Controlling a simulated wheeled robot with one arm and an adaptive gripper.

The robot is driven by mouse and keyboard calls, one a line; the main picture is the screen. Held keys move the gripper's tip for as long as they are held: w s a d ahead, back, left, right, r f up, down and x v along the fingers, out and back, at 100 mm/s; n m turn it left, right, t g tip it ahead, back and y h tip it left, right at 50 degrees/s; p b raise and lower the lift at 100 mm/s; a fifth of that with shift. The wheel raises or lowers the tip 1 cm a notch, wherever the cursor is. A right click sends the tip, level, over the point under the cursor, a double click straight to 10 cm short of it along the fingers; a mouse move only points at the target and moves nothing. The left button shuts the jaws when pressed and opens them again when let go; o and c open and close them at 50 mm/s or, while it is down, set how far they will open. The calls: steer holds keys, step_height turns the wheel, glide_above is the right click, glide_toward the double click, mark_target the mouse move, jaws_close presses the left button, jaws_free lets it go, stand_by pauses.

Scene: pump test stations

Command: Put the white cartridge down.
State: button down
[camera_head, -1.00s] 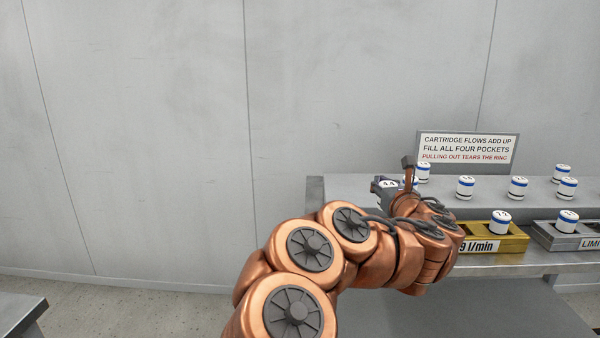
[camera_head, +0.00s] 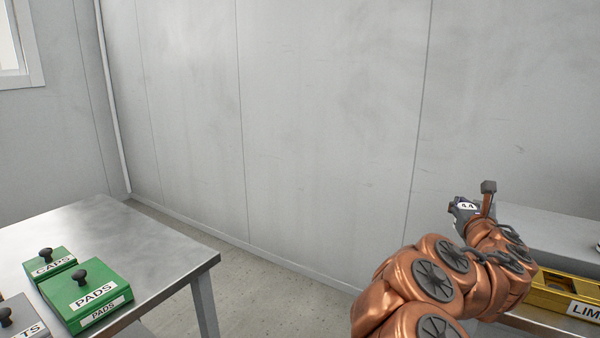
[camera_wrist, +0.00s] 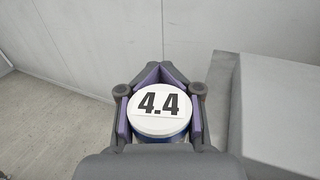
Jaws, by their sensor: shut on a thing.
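The white cartridge (camera_wrist: 160,104) is held in my gripper (camera_wrist: 160,92). Its round white top reads 4.4, and a blue band shows below the top at the near side. In the wrist view the purple-lined fingers press on it from both sides. In the head view the 4.4 top of the cartridge (camera_head: 467,206) shows small at the end of my arm, by my gripper (camera_head: 462,210), held up at the left end of the grey bench. The lower part of the cartridge is hidden.
A metal table (camera_head: 130,240) at left holds green boxes marked CAPS (camera_head: 55,262) and PADS (camera_head: 92,297), and a grey box (camera_head: 22,312). Open floor lies between.

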steer(key=w+a+f+n+y, duration=0.1)
steer(key=w+a+f, duration=0.25)
steer(key=a, duration=0.55)
steer(key=w+a+f+n+y, duration=0.15)
steer(key=w+a, duration=0.25)
steer(key=a, duration=0.5)
steer(key=w+a+f+y, duration=0.2)
steer(key=w+a+f, duration=0.15)
steer(key=a, duration=0.55)
step_height(320, 180, up, 25)
steer(key=p, duration=2.4)
steer(key=shift+w+t+p, duration=0.3)
steer(key=shift+w+p, duration=0.05)
steer(key=shift+a+f, duration=0.1)
